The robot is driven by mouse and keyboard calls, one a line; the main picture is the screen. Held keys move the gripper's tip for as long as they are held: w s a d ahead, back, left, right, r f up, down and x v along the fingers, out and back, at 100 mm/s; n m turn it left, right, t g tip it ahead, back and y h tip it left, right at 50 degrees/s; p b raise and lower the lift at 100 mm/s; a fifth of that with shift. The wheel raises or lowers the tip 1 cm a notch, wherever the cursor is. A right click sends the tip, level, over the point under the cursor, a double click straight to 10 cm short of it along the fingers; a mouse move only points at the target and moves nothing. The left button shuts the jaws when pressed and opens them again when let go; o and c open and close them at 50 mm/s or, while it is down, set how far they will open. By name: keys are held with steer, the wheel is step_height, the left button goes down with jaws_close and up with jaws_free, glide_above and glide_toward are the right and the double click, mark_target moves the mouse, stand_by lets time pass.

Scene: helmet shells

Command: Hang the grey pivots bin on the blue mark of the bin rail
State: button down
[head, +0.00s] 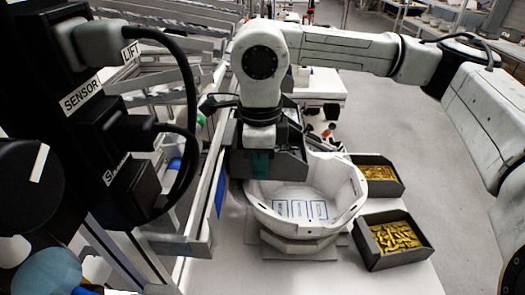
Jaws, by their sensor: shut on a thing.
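My gripper (260,163) points down near the middle of the head view, with a teal finger part showing. It is shut on a dark grey, box-like thing (289,165), which appears to be the grey pivots bin. My gripper hides much of it, and its contents do not show. It is held above the back left rim of a white shell. A long pale rail, seemingly the bin rail (208,180), runs along the left side of the bench. A blue mark (220,194) shows on it, below and left of my gripper. The held thing appears apart from that mark.
The white helmet shell (345,208), with blue outlined patches inside, sits on a grey stand (300,249) on the white bench (345,280). Two dark bins of gold parts, one farther (398,188) and one nearer (375,260), stand at its right. Grey floor lies beyond.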

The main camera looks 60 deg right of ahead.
steer(key=shift+r, duration=1.3)
steer(key=shift+d, duration=0.1)
steer(key=s+d+b, duration=0.3)
steer(key=s+d, duration=0.2)
steer(key=s, duration=0.3)
steer(key=shift+s+d+b, duration=0.15)
steer(key=shift+d+b, duration=0.05)
steer(key=shift+b, duration=0.1)
stand_by(0.6)
steer(key=shift+f, duration=0.1)
